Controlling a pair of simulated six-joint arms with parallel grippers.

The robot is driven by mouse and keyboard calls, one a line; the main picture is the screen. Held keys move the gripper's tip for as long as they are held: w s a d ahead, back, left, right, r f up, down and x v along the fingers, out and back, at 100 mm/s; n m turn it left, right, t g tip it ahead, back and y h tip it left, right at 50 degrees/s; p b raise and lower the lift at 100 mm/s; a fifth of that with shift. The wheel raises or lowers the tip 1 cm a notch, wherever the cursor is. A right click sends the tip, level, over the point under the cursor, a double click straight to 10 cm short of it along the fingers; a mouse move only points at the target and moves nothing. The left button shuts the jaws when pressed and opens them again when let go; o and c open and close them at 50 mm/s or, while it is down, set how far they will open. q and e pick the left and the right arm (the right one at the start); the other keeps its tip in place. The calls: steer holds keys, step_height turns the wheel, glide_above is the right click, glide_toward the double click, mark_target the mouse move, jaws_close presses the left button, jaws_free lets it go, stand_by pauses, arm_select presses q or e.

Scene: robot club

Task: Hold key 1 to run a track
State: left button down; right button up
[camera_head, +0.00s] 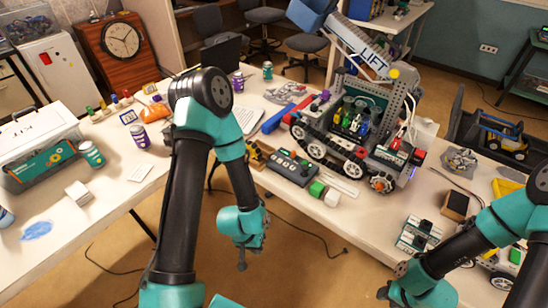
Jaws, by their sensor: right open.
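A dark control box (292,167) with a row of small round keys lies near the front edge of the table, in front of the wheeled robot. Its key numbers are too small to read, so I cannot tell which is key 1. The wheeled robot (345,150), with a raised arm marked LIFT, stands behind and to the right of the box. My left gripper (242,264) hangs pointing down in front of the table, below and left of the box and apart from it. Its jaws are too small to judge. My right gripper (384,291) is open at the bottom right, clear of the box.
A green block (317,188) and a white block (332,197) sit right of the box. A blue bar (278,118) and a red bar (298,108) lie behind it. A small grey-green device (418,235) is near the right arm. A floor gap separates the tables.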

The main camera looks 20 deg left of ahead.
stand_by(0.9)
arm_select(q)
steer(key=n+t, duration=0.4)
steer(key=n, duration=1)
glide_toward(274, 158)
steer(key=shift+h, duration=0.4)
steer(key=s+d+f, duration=0.2)
steer(key=f, duration=0.1)
steer(key=s+d+f, duration=0.1)
steer(key=d+f, duration=0.1)
steer(key=shift+s+d, duration=0.1)
steer(key=shift+s, duration=0.05)
steer(key=w+a+r+n+t+h, duration=0.1)
steer(key=w+r+n+t, duration=0.1)
steer(key=w+r, duration=0.5)
step_height(274, 158, up, 2)
steer(key=shift+w+r+n, duration=0.2)
steer(key=shift+r+n, duration=0.05)
steer(key=shift+n, duration=0.35)
steer(key=shift+a+f, duration=0.1)
steer(key=shift+f, duration=4.35)
steer(key=shift+f, duration=0.15)
